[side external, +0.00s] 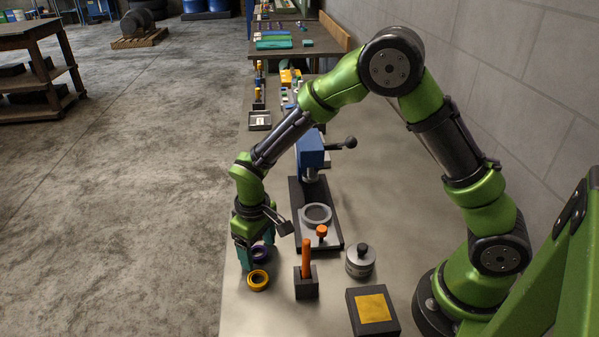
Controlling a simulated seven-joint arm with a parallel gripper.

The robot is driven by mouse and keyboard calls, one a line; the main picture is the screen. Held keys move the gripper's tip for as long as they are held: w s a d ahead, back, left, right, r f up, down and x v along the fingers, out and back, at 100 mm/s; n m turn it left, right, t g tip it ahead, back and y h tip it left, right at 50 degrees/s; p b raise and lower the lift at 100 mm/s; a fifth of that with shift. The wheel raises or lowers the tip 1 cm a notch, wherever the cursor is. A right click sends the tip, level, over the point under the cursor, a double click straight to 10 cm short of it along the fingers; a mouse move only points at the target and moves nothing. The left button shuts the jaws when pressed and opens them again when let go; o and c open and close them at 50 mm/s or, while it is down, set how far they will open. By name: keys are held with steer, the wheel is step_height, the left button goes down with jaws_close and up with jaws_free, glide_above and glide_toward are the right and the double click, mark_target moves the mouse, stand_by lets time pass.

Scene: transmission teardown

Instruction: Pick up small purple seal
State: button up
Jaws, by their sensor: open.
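The small purple seal (260,255) is a ring at the front left of the work table, near its left edge. My gripper (255,247) is right over it, pointing down with teal fingers. The gripper is open, with one finger at the left of the seal and the other behind it to the right. Part of the seal is hidden by the gripper. I cannot tell whether the fingers touch it.
To the right are a black block with an orange handle (306,260), a metal cylinder (360,261), a yellow-topped black box (374,309) and a blue press (311,152). The table's left edge is close.

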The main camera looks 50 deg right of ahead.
steer(key=c, duration=1.1)
steer(key=shift+r, duration=0.1)
